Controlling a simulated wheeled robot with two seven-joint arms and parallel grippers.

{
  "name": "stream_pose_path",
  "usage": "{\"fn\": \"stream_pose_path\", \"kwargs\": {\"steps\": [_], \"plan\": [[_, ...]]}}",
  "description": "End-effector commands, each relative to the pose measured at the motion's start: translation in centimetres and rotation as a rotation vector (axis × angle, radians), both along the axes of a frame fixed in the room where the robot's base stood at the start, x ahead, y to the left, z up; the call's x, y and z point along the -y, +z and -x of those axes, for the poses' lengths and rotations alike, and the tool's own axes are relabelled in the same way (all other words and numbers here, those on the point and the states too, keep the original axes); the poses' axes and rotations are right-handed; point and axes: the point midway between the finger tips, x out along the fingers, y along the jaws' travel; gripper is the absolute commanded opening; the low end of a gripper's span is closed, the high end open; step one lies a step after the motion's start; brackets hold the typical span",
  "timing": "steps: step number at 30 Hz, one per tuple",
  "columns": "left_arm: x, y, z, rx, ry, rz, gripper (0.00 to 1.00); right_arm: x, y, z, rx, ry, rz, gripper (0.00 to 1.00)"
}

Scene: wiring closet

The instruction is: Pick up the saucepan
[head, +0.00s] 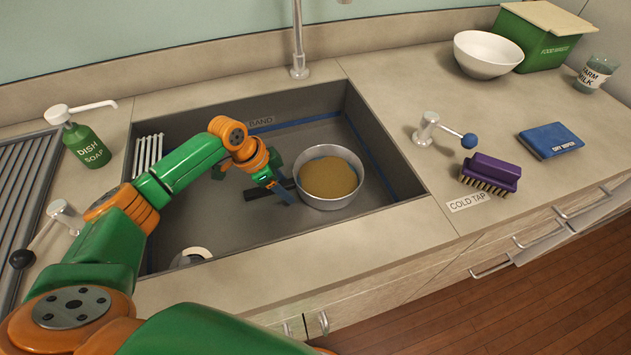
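The saucepan (335,200) is a light metal pan with tan, grainy contents. It stands upright in the sink, toward the right side. Its dark handle (252,195) points left. My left gripper (280,191) reaches down into the sink, with its blue fingers at the handle, close to the pan's wall. The fingers overlap the handle in the picture. The wrist hides part of the grip, so I cannot tell whether they are closed on it. My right gripper is not in view.
The sink (225,232) has raised walls around the pan, and a faucet (299,62) stands behind it. A white rack (148,152) and a pale roll-like item (192,256) are also in the sink. A tap (428,128) and purple brush (491,172) are at right.

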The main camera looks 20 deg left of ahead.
Motion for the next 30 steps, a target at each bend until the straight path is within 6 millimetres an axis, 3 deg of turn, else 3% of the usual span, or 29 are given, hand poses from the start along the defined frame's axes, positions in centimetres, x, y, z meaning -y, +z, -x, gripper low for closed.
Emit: {"fn": "stream_pose_path", "kwargs": {"steps": [1, 6, 19, 30], "plan": [[0.0, 0.0, 0.0, 0.0, 0.0, 0.0, 0.46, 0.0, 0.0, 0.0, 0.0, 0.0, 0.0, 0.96], [0.0, 0.0, 0.0, 0.0, 0.0, 0.0, 0.0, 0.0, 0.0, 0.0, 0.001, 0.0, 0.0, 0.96], [0.0, 0.7, -0.1, 0.006, 0.0, 0.003, 0.0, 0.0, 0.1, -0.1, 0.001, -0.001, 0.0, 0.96], [0.0, 8.8, -0.2, 0.008, 0.0, 0.003, 0.0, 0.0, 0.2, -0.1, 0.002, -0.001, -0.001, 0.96]]}}
